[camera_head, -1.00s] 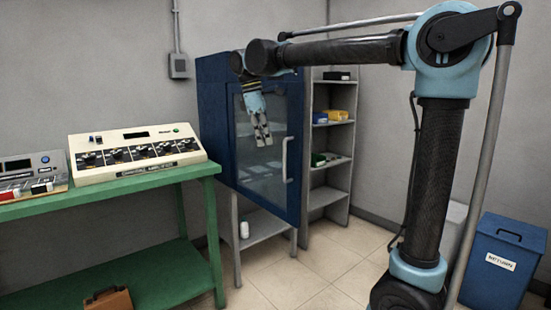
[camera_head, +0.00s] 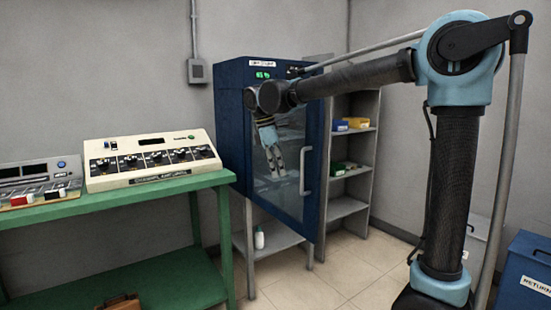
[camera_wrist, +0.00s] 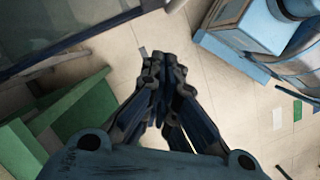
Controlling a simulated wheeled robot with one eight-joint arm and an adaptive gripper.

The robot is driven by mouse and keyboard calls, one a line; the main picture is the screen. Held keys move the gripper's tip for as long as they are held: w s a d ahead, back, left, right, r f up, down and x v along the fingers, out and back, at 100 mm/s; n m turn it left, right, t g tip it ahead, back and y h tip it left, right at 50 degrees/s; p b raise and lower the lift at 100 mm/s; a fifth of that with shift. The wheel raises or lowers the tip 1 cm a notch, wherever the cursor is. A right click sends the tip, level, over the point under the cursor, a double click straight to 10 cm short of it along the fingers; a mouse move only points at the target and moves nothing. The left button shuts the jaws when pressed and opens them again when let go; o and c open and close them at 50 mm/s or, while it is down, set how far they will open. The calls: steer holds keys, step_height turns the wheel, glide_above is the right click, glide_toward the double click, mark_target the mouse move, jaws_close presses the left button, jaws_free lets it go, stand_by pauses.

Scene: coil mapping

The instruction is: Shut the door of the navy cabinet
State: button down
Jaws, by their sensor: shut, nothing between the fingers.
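The navy cabinet (camera_head: 230,130) stands on legs against the back wall, in the middle of the head view. Its glass-fronted door (camera_head: 314,215) has a pale vertical handle (camera_head: 307,172) near its right edge. The door's right edge slants out toward the camera; I cannot tell exactly how wide the gap is. My gripper (camera_head: 273,174) is shut and empty, pointing down in front of the glass, left of the handle. Contact with the door cannot be told. In the wrist view, the fingertips of my gripper (camera_wrist: 162,60) are together above the floor.
A green bench (camera_head: 130,198) with a cream control box (camera_head: 150,160) stands left of the cabinet. A grey shelf unit (camera_head: 347,208) with small bins is to its right. A blue bin (camera_head: 526,262) is at far right. Tiled floor in front is clear.

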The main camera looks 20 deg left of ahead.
steer(key=shift+w+d, duration=0.25)
steer(key=shift+d, duration=0.75)
steer(key=shift+w+d, duration=0.25)
steer(key=shift+d, duration=0.75)
